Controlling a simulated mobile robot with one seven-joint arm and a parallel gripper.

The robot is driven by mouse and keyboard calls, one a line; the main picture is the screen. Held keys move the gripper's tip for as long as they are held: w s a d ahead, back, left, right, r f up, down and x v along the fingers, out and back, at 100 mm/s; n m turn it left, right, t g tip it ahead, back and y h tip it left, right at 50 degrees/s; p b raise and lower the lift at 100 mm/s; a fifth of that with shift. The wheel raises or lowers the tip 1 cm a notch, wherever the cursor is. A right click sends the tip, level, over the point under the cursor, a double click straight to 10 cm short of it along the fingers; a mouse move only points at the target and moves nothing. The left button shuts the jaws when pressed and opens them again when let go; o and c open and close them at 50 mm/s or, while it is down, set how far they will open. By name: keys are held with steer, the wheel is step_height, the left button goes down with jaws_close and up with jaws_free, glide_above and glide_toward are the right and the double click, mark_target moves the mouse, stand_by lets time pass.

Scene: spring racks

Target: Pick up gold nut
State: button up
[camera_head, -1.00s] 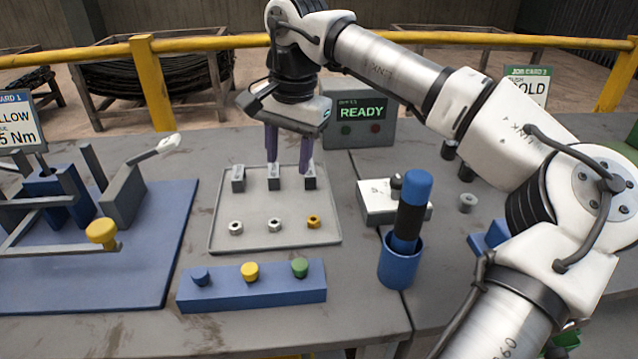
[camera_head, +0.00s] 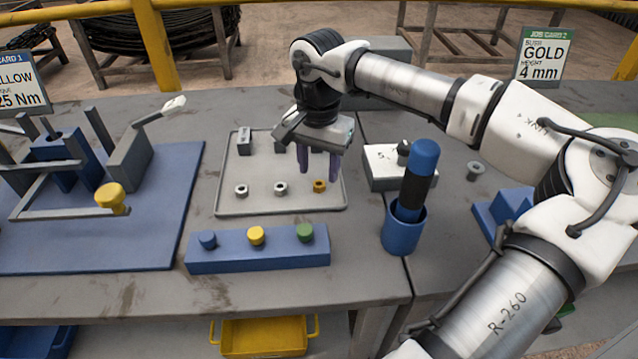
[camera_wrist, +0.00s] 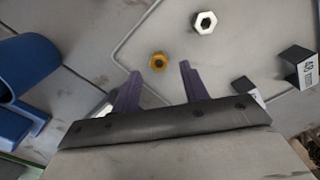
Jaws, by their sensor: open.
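The gold nut (camera_head: 319,186) lies flat on the grey tray (camera_head: 232,209), at the right end of a row with two silver nuts, the middle one (camera_head: 280,188) and the left one (camera_head: 241,190). My gripper (camera_head: 319,172) is open and empty, with its purple fingers above the tray just behind the gold nut. In the wrist view the gold nut (camera_wrist: 158,62) shows ahead of the spread fingertips (camera_wrist: 160,70), nearer the left one and not between the fingers. One silver nut (camera_wrist: 204,22) shows farther up and right.
Grey blocks (camera_head: 245,142) stand along the tray's back, partly hidden by my gripper. A blue button box (camera_head: 257,250) lies in front. A blue cup (camera_head: 402,232) with a blue-and-black tool stands right. A white block (camera_head: 385,180) is beside the tray.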

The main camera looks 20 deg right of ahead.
mark_target(319, 186)
step_height(319, 186, down, 3)
steer(key=shift+s+f, duration=0.1)
steer(key=shift+c, duration=0.2)
steer(key=c, duration=0.8)
